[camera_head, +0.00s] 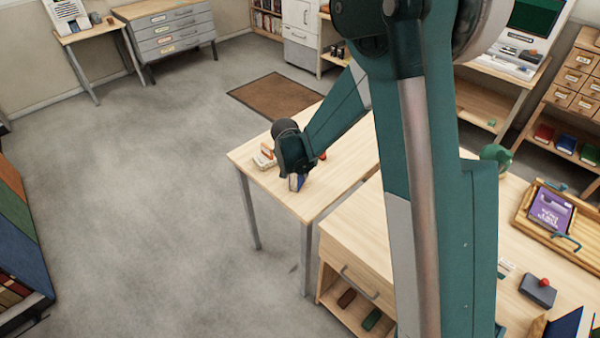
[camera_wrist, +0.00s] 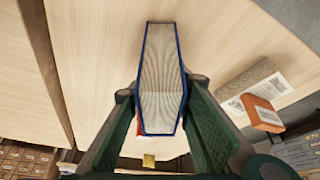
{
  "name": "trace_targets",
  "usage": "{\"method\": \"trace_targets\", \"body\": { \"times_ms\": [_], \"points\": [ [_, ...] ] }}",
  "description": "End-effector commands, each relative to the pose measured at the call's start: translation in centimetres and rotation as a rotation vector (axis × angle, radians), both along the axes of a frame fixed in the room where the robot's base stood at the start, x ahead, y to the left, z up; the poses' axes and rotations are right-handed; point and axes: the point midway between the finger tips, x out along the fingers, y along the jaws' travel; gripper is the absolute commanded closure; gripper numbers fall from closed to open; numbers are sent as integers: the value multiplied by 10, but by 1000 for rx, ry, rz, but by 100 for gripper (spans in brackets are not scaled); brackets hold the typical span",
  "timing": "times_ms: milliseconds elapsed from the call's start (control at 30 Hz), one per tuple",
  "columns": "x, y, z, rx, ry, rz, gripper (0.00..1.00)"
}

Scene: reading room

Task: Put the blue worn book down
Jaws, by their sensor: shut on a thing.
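The blue worn book (camera_wrist: 162,75) is between the two green finger pads of my gripper (camera_wrist: 161,95) in the wrist view. Its pale page edges face the camera and thin blue cover edges frame them. In the head view my gripper (camera_head: 294,168) is over the far wooden table (camera_head: 335,185), with a small blue part of the book (camera_head: 297,183) showing below it. My gripper is shut on the book. The book's lower end is close to the tabletop; I cannot tell whether it touches.
The tabletop left of the book is bare there. A nearer desk (camera_head: 350,225) adjoins the far table.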

Motion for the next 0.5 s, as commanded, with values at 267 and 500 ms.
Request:
{"method": "trace_targets", "body": {
  "times_ms": [267, 500],
  "points": [
    [0, 0, 0, 0, 0, 0, 64],
    [0, 0, 1, 0, 0, 0, 64]
  ]
}}
